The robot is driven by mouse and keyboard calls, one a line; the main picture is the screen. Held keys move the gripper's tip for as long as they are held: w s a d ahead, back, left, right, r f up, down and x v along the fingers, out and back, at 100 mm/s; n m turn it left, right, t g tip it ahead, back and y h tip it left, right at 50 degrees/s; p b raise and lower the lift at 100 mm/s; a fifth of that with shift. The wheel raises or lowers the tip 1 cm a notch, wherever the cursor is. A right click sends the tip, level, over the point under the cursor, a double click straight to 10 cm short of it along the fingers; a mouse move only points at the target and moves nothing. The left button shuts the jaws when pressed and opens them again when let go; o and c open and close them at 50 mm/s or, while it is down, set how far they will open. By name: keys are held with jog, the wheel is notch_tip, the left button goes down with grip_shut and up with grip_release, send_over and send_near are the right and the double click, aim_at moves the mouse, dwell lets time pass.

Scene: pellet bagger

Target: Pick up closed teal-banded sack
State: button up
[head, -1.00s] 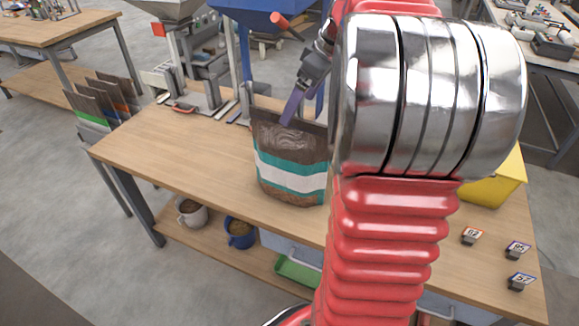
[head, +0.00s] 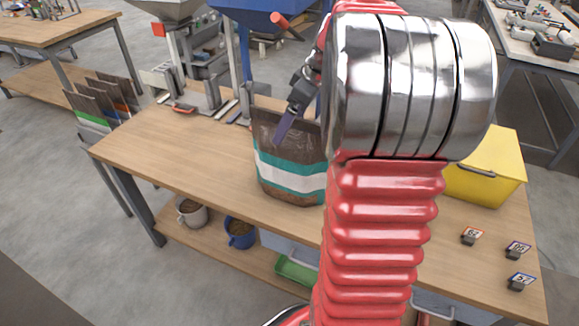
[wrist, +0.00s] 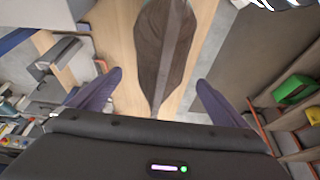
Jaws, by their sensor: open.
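The teal-banded sack (head: 286,175) stands upright on the wooden table, brown with a white band between teal stripes. In the wrist view the sack (wrist: 165,45) is seen from above, its narrow top edge lying ahead of and between the two fingers. In the head view one finger of my gripper (head: 283,125) shows in front of the sack's upper part. The other finger is hidden there, and I cannot tell whether the visible one touches the sack.
The wooden table (head: 150,155) is clear left of the sack. A sealer-like machine (head: 205,100) stands behind. A yellow bin (head: 490,175) and small numbered tags (head: 518,250) are at right. Flat bags (head: 95,105) stand in a rack at left. Mugs (head: 240,232) sit on the lower shelf.

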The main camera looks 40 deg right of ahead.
jog(key=shift+x, duration=0.8)
jog(key=shift+x, duration=2.65)
jog(key=shift+s+d, duration=0.1)
jog(key=shift+s, duration=0.05)
jog(key=c, duration=1.5)
jog(key=shift+c, duration=0.4)
jog(key=shift+r, duration=0.1)
